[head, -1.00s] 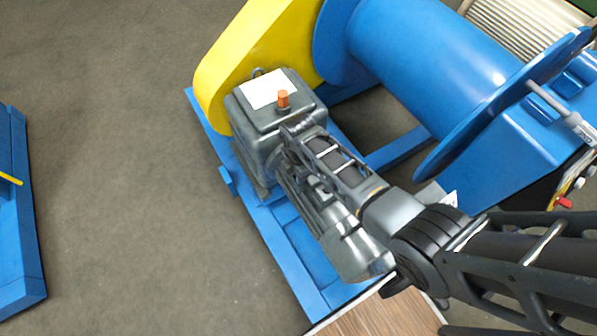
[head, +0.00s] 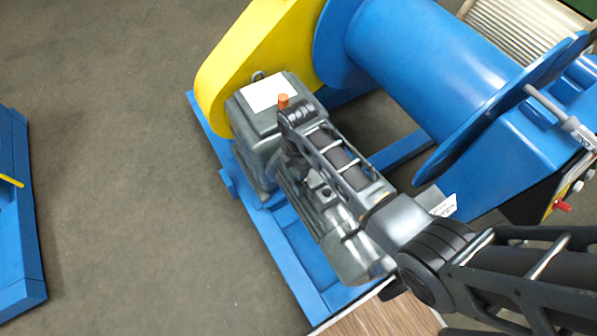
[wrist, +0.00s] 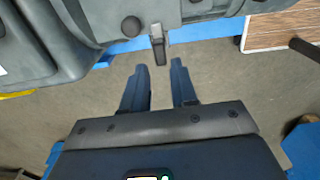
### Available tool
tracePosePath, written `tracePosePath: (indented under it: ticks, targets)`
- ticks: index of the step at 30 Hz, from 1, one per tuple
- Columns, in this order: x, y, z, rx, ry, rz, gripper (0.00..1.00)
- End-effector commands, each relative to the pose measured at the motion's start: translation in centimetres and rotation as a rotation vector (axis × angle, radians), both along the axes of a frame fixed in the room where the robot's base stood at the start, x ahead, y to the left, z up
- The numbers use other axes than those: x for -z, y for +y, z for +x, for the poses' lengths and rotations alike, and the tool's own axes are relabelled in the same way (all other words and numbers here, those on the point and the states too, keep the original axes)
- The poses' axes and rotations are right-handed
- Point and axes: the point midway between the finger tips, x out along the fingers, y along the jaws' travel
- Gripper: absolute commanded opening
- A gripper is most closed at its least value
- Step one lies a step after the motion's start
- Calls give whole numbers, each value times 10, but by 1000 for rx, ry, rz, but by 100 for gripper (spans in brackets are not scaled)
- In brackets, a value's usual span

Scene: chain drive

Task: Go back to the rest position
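In the wrist view my gripper (wrist: 158,66) has its two dark blue fingers apart, with nothing between them. The floor shows between and below the fingers, and a small grey tab lies just past the tips. In the head view my arm (head: 345,165) reaches over the grey gearbox and motor (head: 325,225); the gripper itself is hidden there. The gearbox (head: 250,115) carries a white label and an orange cap (head: 283,101). Grey housing also fills the top left of the wrist view (wrist: 45,45).
A yellow guard (head: 240,60) and a large blue drum (head: 430,60) stand behind the gearbox on a blue frame (head: 285,255). A wooden top (head: 375,318) is at the bottom. Another blue frame (head: 20,220) is at far left. Open floor (head: 110,150) lies between.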

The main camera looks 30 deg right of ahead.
Motion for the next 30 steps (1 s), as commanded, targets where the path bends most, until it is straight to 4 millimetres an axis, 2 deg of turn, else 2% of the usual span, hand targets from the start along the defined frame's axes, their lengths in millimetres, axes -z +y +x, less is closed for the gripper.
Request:
tracePosePath:
  ticks: [3, 9, 24, 30]
  targets:
    - [-14, 0, 0, 0, -1, 0, 28]
    - [-22, 0, 0, 0, 0, 0, 28]
    - [-21, 0, -1, 2, -1, 0, 28]
    - [-7, 11, -21, 72, -58, 21, 28]
